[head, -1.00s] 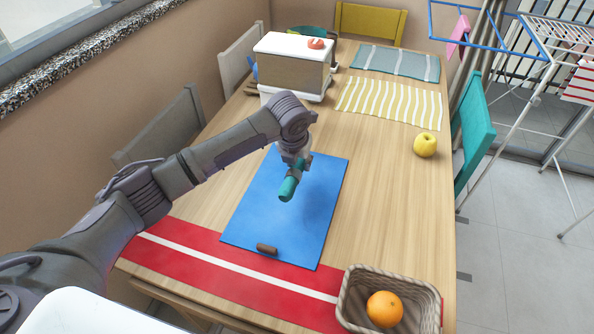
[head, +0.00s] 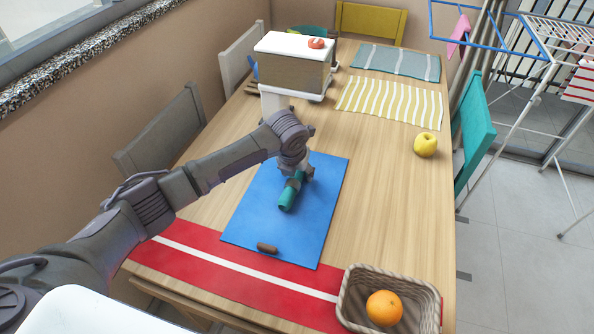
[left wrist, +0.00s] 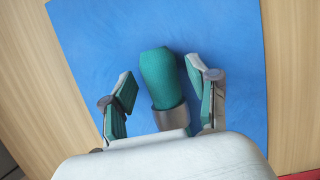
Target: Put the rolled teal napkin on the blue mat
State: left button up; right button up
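The rolled teal napkin (head: 286,199) has a grey band around it and appears to lie on the blue mat (head: 262,205), near its middle. In the left wrist view the napkin (left wrist: 160,75) is between the two fingers of my left gripper (left wrist: 163,88), with blue mat (left wrist: 90,35) around it. The fingers stand apart from the roll, with gaps on both sides, so the gripper looks open. In the head view my left gripper (head: 298,176) is low over the mat and hides the napkin's far end. My right gripper is out of view.
A small dark brown roll (head: 267,248) lies at the mat's near edge. A red runner (head: 215,265) with a white stripe crosses the near table. A wicker basket (head: 350,305) holds an orange (head: 384,308). A yellow apple (head: 425,145) sits at the right; the table between is clear.

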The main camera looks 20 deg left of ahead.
aim_at(292, 183)
pick_arm(q)
jog(key=v, duration=1.2)
jog(key=shift+r, duration=0.25)
jog(key=shift+f, duration=0.1)
